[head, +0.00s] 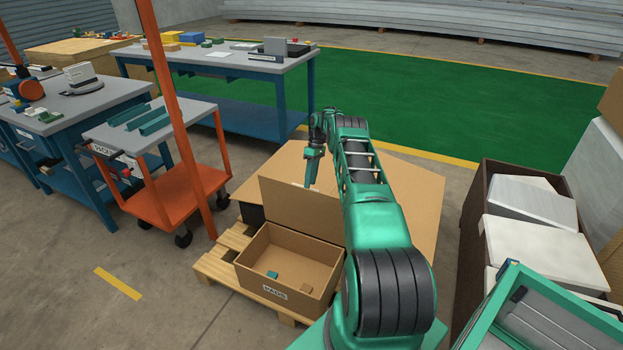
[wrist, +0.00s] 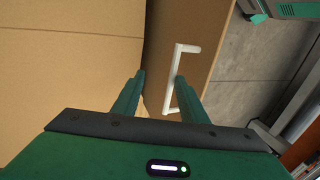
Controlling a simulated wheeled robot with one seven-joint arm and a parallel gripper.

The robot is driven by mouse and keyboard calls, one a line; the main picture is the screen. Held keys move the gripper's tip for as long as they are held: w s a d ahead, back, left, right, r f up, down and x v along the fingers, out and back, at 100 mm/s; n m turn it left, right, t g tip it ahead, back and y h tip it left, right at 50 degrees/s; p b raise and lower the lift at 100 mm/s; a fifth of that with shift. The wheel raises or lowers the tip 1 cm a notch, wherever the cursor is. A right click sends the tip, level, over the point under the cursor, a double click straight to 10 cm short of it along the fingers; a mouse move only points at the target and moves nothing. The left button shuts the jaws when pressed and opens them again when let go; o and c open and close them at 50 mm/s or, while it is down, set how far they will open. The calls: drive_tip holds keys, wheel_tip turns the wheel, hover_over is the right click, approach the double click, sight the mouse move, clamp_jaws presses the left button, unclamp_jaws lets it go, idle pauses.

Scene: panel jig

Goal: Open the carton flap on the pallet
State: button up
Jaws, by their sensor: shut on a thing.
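A large tan carton (head: 395,190) stands on the wooden pallet (head: 215,268). A brown panel, which looks like its flap (head: 290,212), stands upright behind a small open box; its exact angle is hard to tell. In the wrist view the flap (wrist: 212,55) carries a white bracket handle (wrist: 178,60). My gripper (head: 311,184) points down at the flap's upper edge. In the head view the handle is mostly hidden.
The small open box (head: 290,291) with small pieces inside sits at the pallet's front. An orange cart (head: 160,180) stands left, and a dark bin of white slabs (head: 530,225) stands right. Green floor (head: 430,105) lies clear beyond the carton.

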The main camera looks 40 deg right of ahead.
drive_tip(key=shift+x, duration=0.95)
drive_tip(key=v, duration=1.2)
drive_tip(key=shift+w+d+r, duration=0.2)
drive_tip(key=shift+w+r, duration=0.05)
drive_tip(key=shift+r, duration=0.05)
